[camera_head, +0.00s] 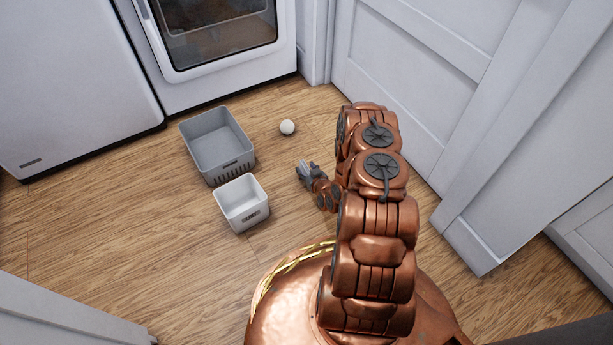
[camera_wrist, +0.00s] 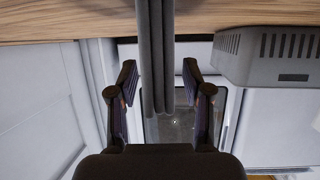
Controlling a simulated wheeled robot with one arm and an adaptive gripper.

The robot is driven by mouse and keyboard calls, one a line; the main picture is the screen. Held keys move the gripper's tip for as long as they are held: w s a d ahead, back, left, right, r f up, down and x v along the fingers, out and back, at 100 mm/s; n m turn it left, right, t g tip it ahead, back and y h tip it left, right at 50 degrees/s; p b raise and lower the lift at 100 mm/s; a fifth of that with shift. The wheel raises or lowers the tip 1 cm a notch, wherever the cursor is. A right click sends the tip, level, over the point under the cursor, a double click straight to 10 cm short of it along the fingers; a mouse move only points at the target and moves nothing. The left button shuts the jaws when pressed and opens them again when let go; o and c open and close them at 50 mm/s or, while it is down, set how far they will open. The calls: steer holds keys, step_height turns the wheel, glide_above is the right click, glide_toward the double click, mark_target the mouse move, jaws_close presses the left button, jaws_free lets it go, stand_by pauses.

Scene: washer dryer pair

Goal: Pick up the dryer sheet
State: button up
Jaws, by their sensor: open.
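My gripper (camera_wrist: 158,72) is open in the wrist view, with one dark finger on each side. A dark grey, ridged, upright strip (camera_wrist: 157,45) shows between the fingers, with room on both sides; it may be the dryer sheet, but I cannot tell for sure. In the head view my gripper (camera_head: 308,172) is low over the floor, right of the white bin. Grey shapes show at its tip, and I cannot separate fingers from any sheet there. No other sheet-like thing shows on the floor.
A grey basket (camera_head: 186,137) and a white bin (camera_head: 242,220) stand left of my gripper. Machines (camera_head: 171,95) stand at the back. A panelled door (camera_head: 400,90) is close on the right. Bare floor (camera_head: 120,220) lies to the left.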

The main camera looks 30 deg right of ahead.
steer(key=c, duration=0.9)
steer(key=shift+o, duration=0.2)
